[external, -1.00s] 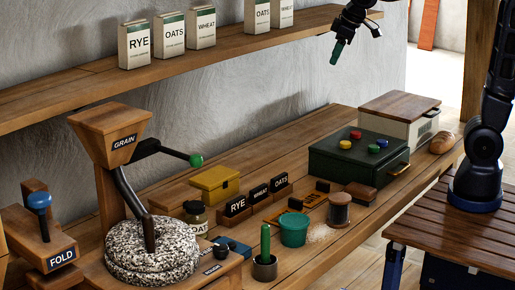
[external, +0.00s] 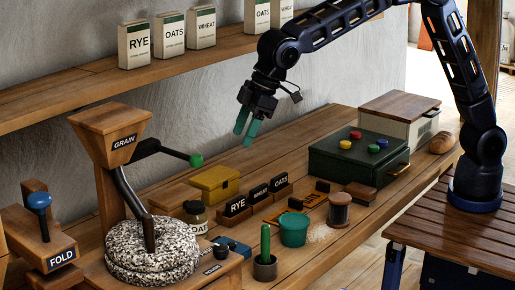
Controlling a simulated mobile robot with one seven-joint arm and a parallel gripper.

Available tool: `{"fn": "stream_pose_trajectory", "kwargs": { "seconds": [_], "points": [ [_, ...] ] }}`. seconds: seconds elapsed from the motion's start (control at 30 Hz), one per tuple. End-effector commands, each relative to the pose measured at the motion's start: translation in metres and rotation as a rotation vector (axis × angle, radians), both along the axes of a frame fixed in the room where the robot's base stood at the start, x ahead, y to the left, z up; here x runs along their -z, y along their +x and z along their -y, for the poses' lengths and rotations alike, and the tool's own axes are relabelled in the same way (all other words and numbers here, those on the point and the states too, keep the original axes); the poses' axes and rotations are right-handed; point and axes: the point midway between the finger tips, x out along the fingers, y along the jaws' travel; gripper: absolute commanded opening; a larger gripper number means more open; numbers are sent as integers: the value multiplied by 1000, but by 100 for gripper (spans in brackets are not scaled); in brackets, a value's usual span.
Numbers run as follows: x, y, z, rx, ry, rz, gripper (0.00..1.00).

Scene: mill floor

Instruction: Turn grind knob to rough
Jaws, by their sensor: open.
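The grain mill has a wooden hopper (external: 112,135) marked GRAIN, a speckled round millstone (external: 150,262) and a crank with a green end (external: 196,160). A small dark knob (external: 221,251) sits on the mill's wooden base at its right, beside a label (external: 212,268) too small to read for sure. A blue piece lies just behind the knob. My gripper (external: 246,134) has green fingers, points down and is open and empty. It hangs in the air above the bench, up and to the right of the crank end, well away from the knob.
A green-handled tool in a metal cup (external: 264,268) and a teal bucket (external: 294,230) stand right of the knob. A jar (external: 196,217), yellow box (external: 214,183) and labelled blocks (external: 259,191) are behind. The wooden shelf (external: 150,72) runs along the wall.

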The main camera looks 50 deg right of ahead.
Motion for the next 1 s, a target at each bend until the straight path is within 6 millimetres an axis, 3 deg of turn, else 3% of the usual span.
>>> {"fn": "stream_pose_trajectory", "kwargs": {
  "seconds": [0.03, 0.2, 0.4, 0.67, 1.0],
  "points": [
    [12, -15, -26, -29, 3, -10, 53],
    [45, -60, -94, -105, 18, -32, 53],
    [71, -100, -143, -158, 32, -53, 53],
    [86, -111, -158, -173, 35, -59, 53],
    [136, -103, -176, -172, 34, -60, 53]
  ]
}}
